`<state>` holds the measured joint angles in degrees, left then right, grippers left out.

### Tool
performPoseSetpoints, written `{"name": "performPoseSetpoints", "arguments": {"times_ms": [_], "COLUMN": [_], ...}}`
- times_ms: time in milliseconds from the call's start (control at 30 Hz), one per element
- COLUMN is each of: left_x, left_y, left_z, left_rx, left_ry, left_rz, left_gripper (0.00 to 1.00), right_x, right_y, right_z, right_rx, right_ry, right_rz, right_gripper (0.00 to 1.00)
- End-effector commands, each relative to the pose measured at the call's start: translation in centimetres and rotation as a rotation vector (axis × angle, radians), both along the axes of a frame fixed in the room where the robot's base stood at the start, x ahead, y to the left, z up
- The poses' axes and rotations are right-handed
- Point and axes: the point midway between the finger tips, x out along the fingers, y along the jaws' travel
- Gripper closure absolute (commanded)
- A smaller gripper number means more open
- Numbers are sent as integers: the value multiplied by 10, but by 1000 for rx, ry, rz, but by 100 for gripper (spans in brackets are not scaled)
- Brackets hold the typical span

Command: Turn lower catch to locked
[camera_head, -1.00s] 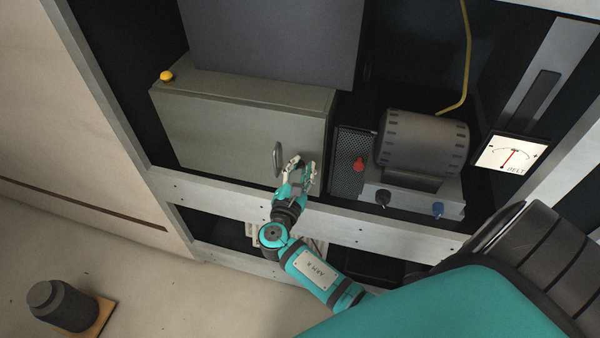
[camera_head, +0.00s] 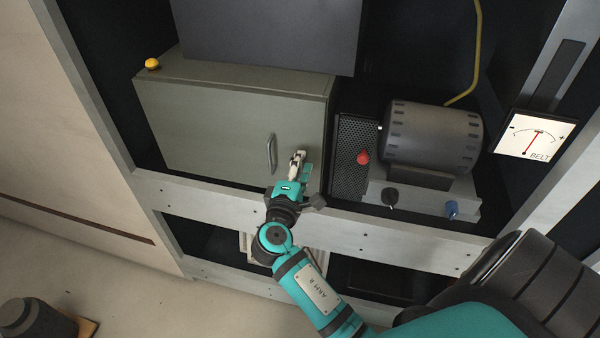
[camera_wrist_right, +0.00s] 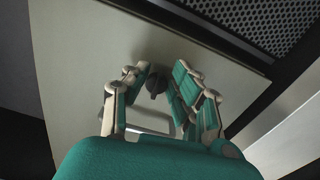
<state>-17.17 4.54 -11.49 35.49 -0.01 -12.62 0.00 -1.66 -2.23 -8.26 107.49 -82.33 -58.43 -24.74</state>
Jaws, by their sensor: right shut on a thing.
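The olive-grey cabinet (camera_head: 205,125) stands on a rack shelf with its door closed and a vertical handle (camera_head: 271,153) on the door. My right gripper (camera_head: 299,158) is at the door's lower right, just right of the handle. In the right wrist view its fingers (camera_wrist_right: 160,82) are on both sides of a small dark catch (camera_wrist_right: 156,81) on the door, shut on it. In the head view the gripper hides this catch, and its exact turn is hard to tell. My left gripper is not in view.
Right of the cabinet are a perforated panel (camera_head: 353,157), a red knob (camera_head: 363,157), a ribbed motor (camera_head: 432,137) and a belt meter (camera_head: 536,136). A yellow button (camera_head: 152,64) sits on the cabinet top. A rack rail (camera_head: 400,238) runs below the shelf.

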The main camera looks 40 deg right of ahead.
Motion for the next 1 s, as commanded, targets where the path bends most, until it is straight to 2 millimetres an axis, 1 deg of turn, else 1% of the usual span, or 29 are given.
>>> {"name": "performPoseSetpoints", "arguments": {"times_ms": [33,233,800,833,933,1000], "left_x": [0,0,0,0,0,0], "left_y": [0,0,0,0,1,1], "left_z": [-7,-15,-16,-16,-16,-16], "left_rx": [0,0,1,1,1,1], "left_ry": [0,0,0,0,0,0], "left_rz": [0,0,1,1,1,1], "left_gripper": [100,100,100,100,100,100], "right_x": [0,0,0,0,0,0], "right_y": [0,0,0,0,0,0], "right_z": [-3,-2,0,0,-1,-1], "right_rx": [16,58,75,75,75,75], "right_ry": [-20,-70,-90,-90,-89,-88], "right_rz": [0,-1,0,0,0,0], "right_gripper": [100,100,100,72,59,57]}}
